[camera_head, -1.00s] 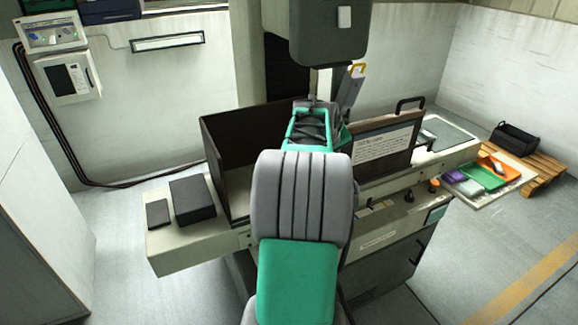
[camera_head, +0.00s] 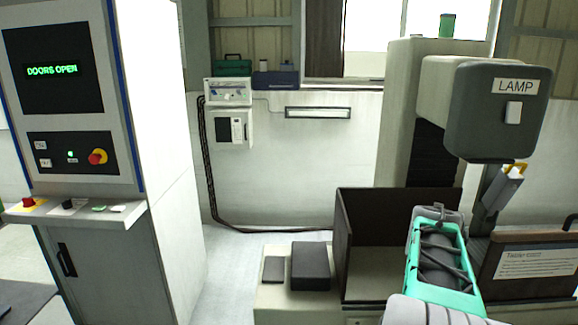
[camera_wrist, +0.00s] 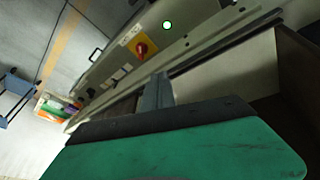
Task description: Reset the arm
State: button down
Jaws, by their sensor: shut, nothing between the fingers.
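My gripper (camera_wrist: 159,88) shows in the wrist view as narrow grey fingers beyond the green and black edge of my own wrist. The fingers are together with nothing between them. In the head view my green and grey arm rises from the lower right, over the machine bed; its fingers cannot be made out there. In the wrist view a machine front with a red knob (camera_wrist: 141,48) and a lit round button (camera_wrist: 167,25) lies beyond the fingers.
The machine's dark open tank (camera_head: 372,245) is beside my arm. The grey machine head (camera_head: 500,110) marked LAMP hangs at the upper right. A control cabinet (camera_head: 68,165) reading "DOORS OPEN" stands left, with floor between.

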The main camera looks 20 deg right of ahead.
jog(key=a+f+n+y, duration=0.2)
jog(key=a+f+n, duration=0.15)
jog(key=a, duration=0.95)
jog(key=a+f+n+y, duration=0.15)
jog(key=a+f, duration=0.25)
jog(key=a, duration=1)
jog(key=w+a+r+n+t, duration=0.1)
jog(key=a+n, duration=0.2)
jog(key=a, duration=0.3)
jog(key=w+a+r+n+t, duration=0.1)
jog(key=w+a+r+n, duration=0.1)
jog(key=a, duration=0.5)
jog(key=shift+a+r+n, duration=0.25)
jog(key=shift+r+n, duration=0.05)
jog(key=shift+n, duration=0.1)
jog(key=shift+y, duration=0.25)
